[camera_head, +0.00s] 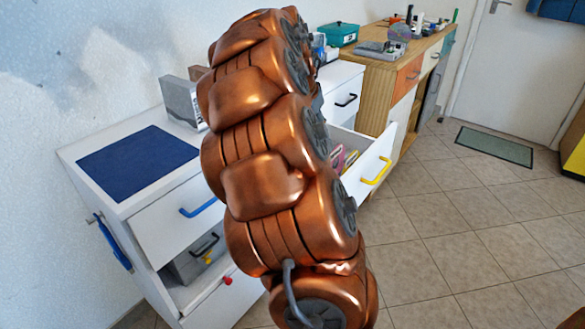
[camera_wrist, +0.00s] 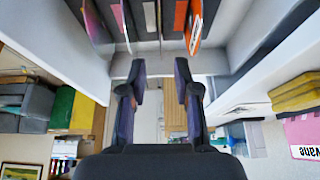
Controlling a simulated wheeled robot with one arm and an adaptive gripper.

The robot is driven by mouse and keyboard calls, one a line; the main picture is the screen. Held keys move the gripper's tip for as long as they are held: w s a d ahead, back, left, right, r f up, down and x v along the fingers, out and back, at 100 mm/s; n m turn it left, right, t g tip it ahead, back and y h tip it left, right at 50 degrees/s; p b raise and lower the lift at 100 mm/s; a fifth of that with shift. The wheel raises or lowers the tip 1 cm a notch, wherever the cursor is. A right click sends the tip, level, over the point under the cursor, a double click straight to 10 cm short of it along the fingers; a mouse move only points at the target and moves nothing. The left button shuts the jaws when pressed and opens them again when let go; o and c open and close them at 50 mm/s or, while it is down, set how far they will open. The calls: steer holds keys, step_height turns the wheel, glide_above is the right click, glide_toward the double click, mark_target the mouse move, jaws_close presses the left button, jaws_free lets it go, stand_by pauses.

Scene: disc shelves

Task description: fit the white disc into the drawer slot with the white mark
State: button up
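My gripper (camera_wrist: 160,85) is open in the wrist view, with two dark fingers apart and nothing seen between them. It is at the near edge of an open drawer (camera_wrist: 122,64), whose inside has grey slots and upright coloured pieces. An orange-edged piece (camera_wrist: 194,28) stands on the right and a magenta one (camera_wrist: 92,25) on the left. Pale marks show between them, but I cannot tell which is the white mark. The open white drawer with a yellow handle also shows in the head view (camera_head: 378,150), partly behind my arm. I cannot make out the white disc in either view.
A white cabinet (camera_head: 150,220) with a blue top panel (camera_head: 138,163) stands at the left, with a blue-handled drawer. A wooden cabinet (camera_head: 375,85) holding boxes stands beyond. Tiled floor (camera_head: 460,215) is clear at the right, with a green mat (camera_head: 495,146) near the door.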

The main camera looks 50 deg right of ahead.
steer(key=s+a+f+n+y, duration=0.15)
steer(key=a+n, duration=0.25)
steer(key=a, duration=0.8)
steer(key=s+a+f+n+y, duration=0.1)
steer(key=a+f+n+y, duration=0.15)
steer(key=a, duration=0.95)
steer(key=s+a+f+n+g, duration=0.1)
steer(key=s+a+f+n, duration=0.1)
steer(key=s+a, duration=0.3)
steer(key=s+a+f+n+g, duration=0.1)
steer(key=s+a+f+n, duration=0.2)
steer(key=s+a+n, duration=0.2)
steer(key=s+a+f+n+g+y, duration=0.1)
steer(key=s+a+n, duration=0.3)
steer(key=a, duration=0.5)
steer(key=shift+s+a+f, duration=0.25)
steer(key=shift+s+f, duration=0.4)
steer(key=shift+s, duration=0.2)
step_height(320, 180, up, 26)
steer(key=s+t+p, duration=0.1)
steer(key=p, duration=2.3)
steer(key=shift+f, duration=0.25)
